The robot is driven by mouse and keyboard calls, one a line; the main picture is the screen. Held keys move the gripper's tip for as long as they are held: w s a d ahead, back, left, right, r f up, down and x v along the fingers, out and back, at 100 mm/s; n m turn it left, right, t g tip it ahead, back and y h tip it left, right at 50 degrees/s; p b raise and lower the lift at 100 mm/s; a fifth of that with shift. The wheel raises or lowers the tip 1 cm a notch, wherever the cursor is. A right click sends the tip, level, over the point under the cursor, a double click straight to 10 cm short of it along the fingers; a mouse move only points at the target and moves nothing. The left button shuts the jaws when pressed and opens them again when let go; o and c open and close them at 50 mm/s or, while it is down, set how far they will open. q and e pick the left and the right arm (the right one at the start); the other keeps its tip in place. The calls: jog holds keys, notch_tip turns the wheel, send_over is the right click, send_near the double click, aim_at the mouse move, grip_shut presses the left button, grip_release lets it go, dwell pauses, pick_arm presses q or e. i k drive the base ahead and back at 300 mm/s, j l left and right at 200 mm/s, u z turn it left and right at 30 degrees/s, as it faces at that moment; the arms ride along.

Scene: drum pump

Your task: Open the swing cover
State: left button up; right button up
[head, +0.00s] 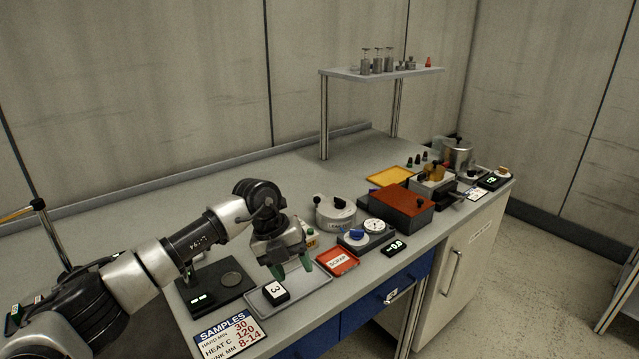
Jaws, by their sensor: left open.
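A round light-grey drum (334,220) with a flat top and a dark knob stands on the bench right of my left gripper. The flat top looks like the swing cover (328,205), and it appears to lie closed over the drum. My left gripper (291,268) points down with its green fingertips apart and nothing between them. It is over the grey tray, in front and to the left of the drum, and apart from it. My right gripper is not in view.
A grey tray (312,281) holds a black block (275,293) marked 3. A shelf (345,74) stands behind. The bench behind the drum is clear.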

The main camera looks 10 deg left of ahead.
aim_at(325, 206)
jog(key=i, duration=1.3)
